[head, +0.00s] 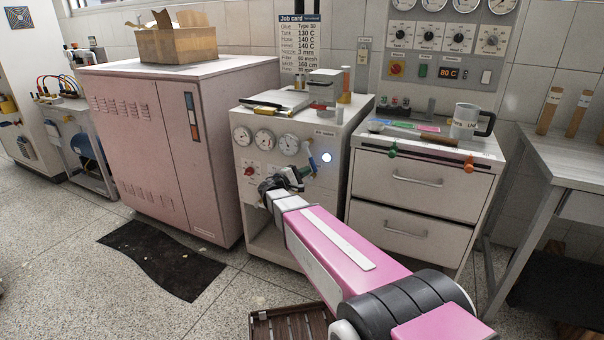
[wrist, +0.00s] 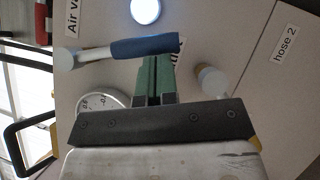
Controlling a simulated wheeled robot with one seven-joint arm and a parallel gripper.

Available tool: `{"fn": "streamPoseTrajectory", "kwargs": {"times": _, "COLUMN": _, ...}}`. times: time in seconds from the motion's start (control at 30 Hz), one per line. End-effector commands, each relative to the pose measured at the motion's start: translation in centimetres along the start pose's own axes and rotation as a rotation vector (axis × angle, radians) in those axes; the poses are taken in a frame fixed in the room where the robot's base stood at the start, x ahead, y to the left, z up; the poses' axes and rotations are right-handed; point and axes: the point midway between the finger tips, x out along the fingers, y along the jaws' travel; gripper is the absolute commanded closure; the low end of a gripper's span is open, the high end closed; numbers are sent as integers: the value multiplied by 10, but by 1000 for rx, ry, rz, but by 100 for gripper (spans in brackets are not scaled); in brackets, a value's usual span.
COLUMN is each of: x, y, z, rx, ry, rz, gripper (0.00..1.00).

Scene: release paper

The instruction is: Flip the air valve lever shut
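The air valve lever has a blue grip and a pale metal arm. It shows in the head view (head: 311,161) on the front of the grey gauge cabinet (head: 262,178), right of the gauges. In the wrist view the lever (wrist: 145,47) lies across the picture, its pivot at the left near a partly cut-off "Air va" label (wrist: 72,15). My gripper (head: 300,172) is close to the panel beside the lever. In the wrist view its green fingers (wrist: 154,62) are together with nothing between them, tips right at the blue grip. I cannot tell whether they touch it.
A round white light (head: 326,157) glows beside the lever. A pale knob (wrist: 211,80) and a "hose 2" label (wrist: 285,43) are right of the fingers. A pink cabinet (head: 165,145) stands left, a drawer unit (head: 420,190) right. A slatted brown crate (head: 290,325) lies on the floor.

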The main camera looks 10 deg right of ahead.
Motion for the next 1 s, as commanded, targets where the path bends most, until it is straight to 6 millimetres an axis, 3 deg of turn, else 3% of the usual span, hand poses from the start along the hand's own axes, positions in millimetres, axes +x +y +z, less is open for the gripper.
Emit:
{"fn": "streamPoseTrajectory", "kwargs": {"times": 0.33, "x": 20, "y": -6, "z": 31, "rx": -277, "ry": -1, "rz": 185, "gripper": 100}}
{"fn": "streamPoseTrajectory", "kwargs": {"times": 0.7, "x": 39, "y": 2, "z": 61, "rx": -557, "ry": -1, "rz": 373, "gripper": 100}}
{"fn": "streamPoseTrajectory", "kwargs": {"times": 1.0, "x": 53, "y": 15, "z": 80, "rx": -547, "ry": -2, "rz": 365, "gripper": 100}}
